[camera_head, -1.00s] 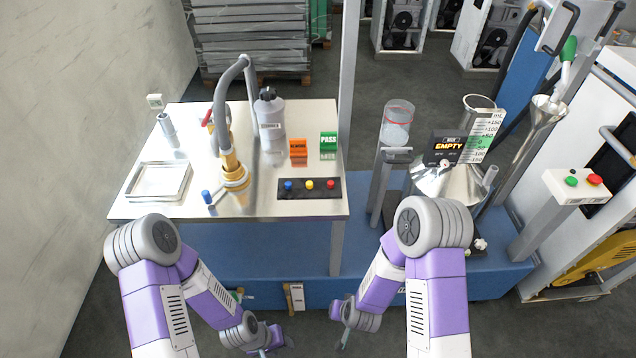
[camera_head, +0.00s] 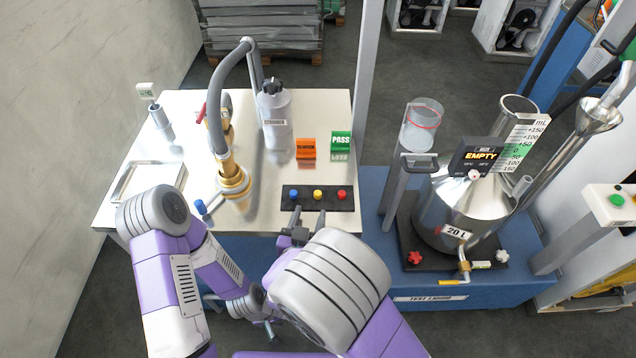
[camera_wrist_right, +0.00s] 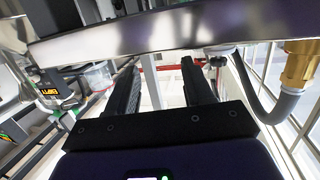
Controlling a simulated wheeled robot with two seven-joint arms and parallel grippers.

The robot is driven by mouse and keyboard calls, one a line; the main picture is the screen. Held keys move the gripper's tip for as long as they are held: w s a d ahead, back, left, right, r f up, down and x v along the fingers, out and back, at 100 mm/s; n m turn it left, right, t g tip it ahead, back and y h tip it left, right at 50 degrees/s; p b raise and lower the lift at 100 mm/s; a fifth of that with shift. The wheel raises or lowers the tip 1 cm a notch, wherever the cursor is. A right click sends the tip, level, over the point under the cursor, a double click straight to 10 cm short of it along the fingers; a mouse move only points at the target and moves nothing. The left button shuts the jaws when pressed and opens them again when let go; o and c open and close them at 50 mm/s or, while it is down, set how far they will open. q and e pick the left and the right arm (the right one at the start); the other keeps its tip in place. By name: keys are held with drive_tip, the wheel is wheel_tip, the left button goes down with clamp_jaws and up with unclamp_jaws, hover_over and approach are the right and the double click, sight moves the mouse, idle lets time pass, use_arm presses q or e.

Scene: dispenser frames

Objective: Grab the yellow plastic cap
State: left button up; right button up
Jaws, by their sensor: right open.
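The yellow plastic cap (camera_head: 318,194) sits in the middle of a black strip (camera_head: 292,206), between a blue cap (camera_head: 294,192) and a red cap (camera_head: 341,194), near the table's front edge. My right gripper (camera_head: 307,214) is just in front of the strip, near the yellow cap but apart from it. In the right wrist view its two fingers (camera_wrist_right: 158,66) are spread with nothing between them. The yellow cap cannot be made out there. My left gripper (camera_head: 268,322) is low in front of the table, small and partly hidden, its jaw state unclear.
The metal table (camera_head: 245,222) also holds an orange sign (camera_head: 306,149), a green PASS sign (camera_head: 341,141), a grey bottle (camera_head: 274,115) and a brass nozzle (camera_head: 232,178). A steel vessel (camera_head: 455,208) stands at right. The table's front edge crosses close above the right gripper in the wrist view.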

sight(317, 196)
drive_tip(key=shift+w+d, duration=0.2)
drive_tip(key=shift+w, duration=0.3)
drive_tip(key=b+x, duration=0.2)
drive_tip(key=x, duration=0.2)
drive_tip(key=shift+w+d+f, duration=0.15)
drive_tip(key=shift+w+d, duration=0.05)
drive_tip(key=shift+w, duration=0.35)
use_arm(q)
drive_tip(key=shift+s+f, duration=0.2)
drive_tip(key=shift+f, duration=0.25)
drive_tip(key=shift+s+f, duration=0.2)
drive_tip(key=shift+f, duration=0.25)
use_arm(e)
drive_tip(key=shift+c, duration=0.4)
clamp_jaws()
